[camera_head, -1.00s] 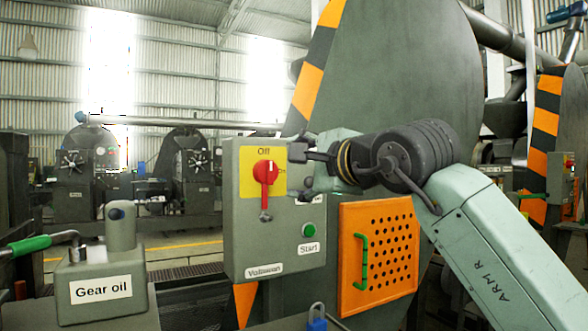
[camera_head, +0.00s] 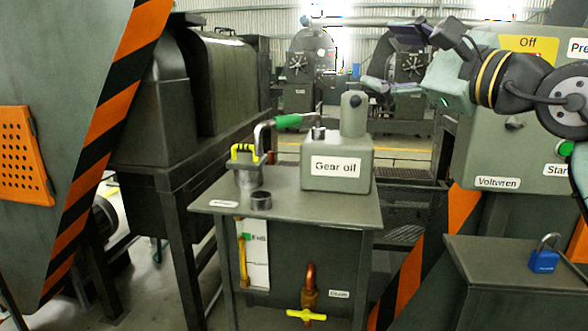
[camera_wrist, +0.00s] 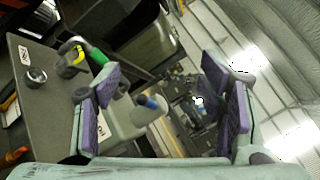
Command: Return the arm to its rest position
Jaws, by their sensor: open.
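My gripper (camera_head: 390,58) is at the upper right of the head view, in front of the control box (camera_head: 490,155) and left of its yellow "Off" plate (camera_head: 528,44). In the wrist view my gripper (camera_wrist: 160,82) shows two purple-padded fingers spread wide with nothing held between them. My arm covers the place of the red knob on the box. The gear oil unit (camera_head: 337,167) stands left of and below the gripper; it also shows beyond the fingers in the wrist view (camera_wrist: 122,118).
A blue padlock (camera_head: 543,261) sits on a low stand at lower right. Dark machines stand at left and behind.

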